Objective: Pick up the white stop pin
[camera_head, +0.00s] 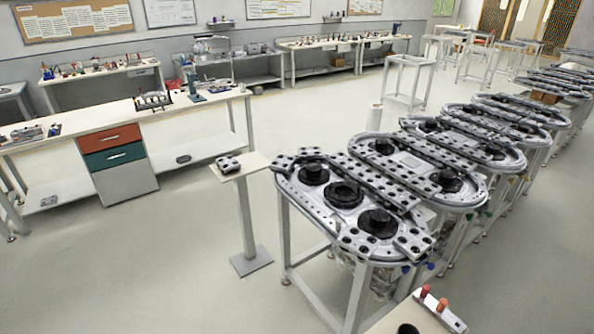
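I cannot make out a white stop pin in the head view. At the bottom right, a white block (456,324) sits on a light table top (385,322). A red pin (425,291) and an orange pin (442,305) stand upright on the block. Neither of my grippers is in view.
A ring track table (285,185) with black discs and grey plates stands in the centre right, with several similar tables behind it. A small pedestal (255,160) holds a grey block (228,163). A dark round thing (407,329) is cut off below. Floor at left is clear.

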